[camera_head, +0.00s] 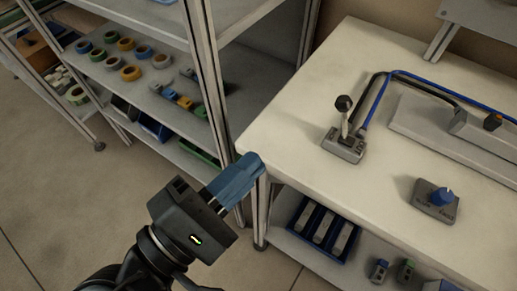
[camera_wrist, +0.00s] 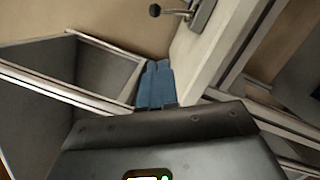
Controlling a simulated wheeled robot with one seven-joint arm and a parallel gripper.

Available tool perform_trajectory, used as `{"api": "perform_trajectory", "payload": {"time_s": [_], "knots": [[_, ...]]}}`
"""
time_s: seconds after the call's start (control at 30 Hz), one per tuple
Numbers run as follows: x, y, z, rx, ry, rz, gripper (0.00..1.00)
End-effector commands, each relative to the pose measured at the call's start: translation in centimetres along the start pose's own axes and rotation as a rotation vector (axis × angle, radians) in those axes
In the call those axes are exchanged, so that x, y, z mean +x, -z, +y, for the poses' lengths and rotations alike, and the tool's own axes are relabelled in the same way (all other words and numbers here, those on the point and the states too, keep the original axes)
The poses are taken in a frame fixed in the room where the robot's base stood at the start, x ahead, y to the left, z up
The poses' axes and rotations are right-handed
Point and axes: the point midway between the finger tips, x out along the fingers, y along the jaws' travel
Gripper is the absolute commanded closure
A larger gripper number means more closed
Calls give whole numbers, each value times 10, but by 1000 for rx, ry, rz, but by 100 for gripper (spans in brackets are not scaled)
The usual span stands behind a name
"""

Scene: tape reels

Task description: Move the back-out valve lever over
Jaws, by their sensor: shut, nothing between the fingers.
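The valve lever (camera_head: 344,110) has a dark knob on a metal stem and stands on a grey labelled base plate (camera_head: 344,146) on the white bench top. In the wrist view the lever knob (camera_wrist: 155,10) shows at the top edge, with its base (camera_wrist: 203,12) partly cut off. The words on the plate are too small to read surely. My gripper (camera_head: 250,163) has blue fingers, shut and empty, near the bench's left corner, apart from the lever and to its left. The blue fingers (camera_wrist: 155,68) also show in the wrist view.
A blue knob (camera_head: 444,196) on a grey plate sits at the bench's right. Black and blue hoses (camera_head: 410,77) run behind the lever. A shelf rack (camera_head: 205,75) with tape reels stands left of the bench. A blue bin (camera_head: 310,245) is under the bench top.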

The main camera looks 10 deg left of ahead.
Motion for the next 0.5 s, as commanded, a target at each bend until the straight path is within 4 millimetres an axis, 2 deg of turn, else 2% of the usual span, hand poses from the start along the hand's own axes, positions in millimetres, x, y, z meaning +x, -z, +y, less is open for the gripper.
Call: {"api": "perform_trajectory", "payload": {"time_s": [0.43, 0.5], "knots": [[86, -1, 0, -1, 1, -2, 100], [92, -12, 1, 0, 0, -1, 100]]}}
